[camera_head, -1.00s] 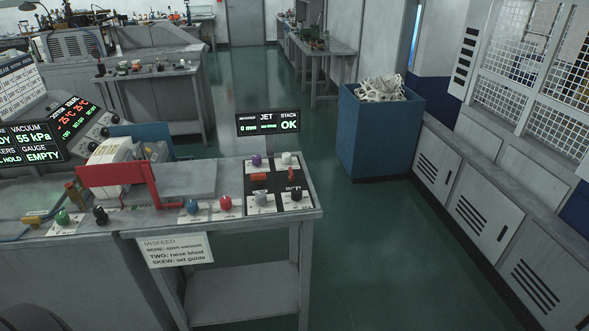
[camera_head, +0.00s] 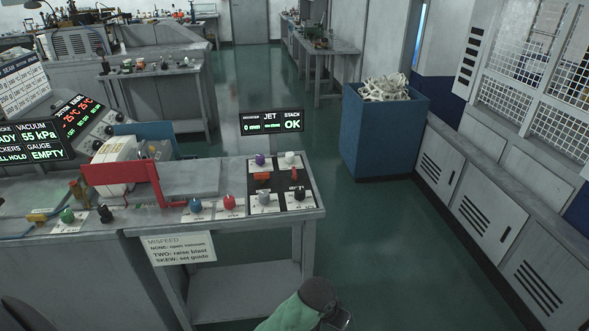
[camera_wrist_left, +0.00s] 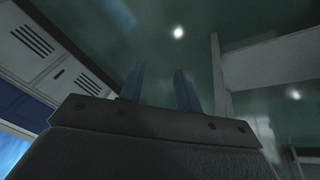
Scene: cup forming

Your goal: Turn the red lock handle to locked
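A small upright red lever (camera_head: 294,175) stands on the black control panel (camera_head: 279,206) at the right end of the bench; it is too small to read its label or setting. A large red angled bar (camera_head: 118,173) stands further left on the bench. I cannot tell which of them is the lock handle. My left gripper (camera_wrist_left: 160,88) shows in the left wrist view with its two fingers apart and nothing between them, floor behind them. A green and dark part of one of my arms shows at the bottom of the head view, below the bench top. My right gripper does not clearly show.
Purple, white, grey and black knobs and an orange block (camera_head: 262,176) crowd around the lever. Blue (camera_head: 195,206) and red (camera_head: 229,202) knobs are left of the panel. A display (camera_head: 271,122) reads "OK" behind. A blue bin (camera_head: 383,135) stands right, with open floor before it.

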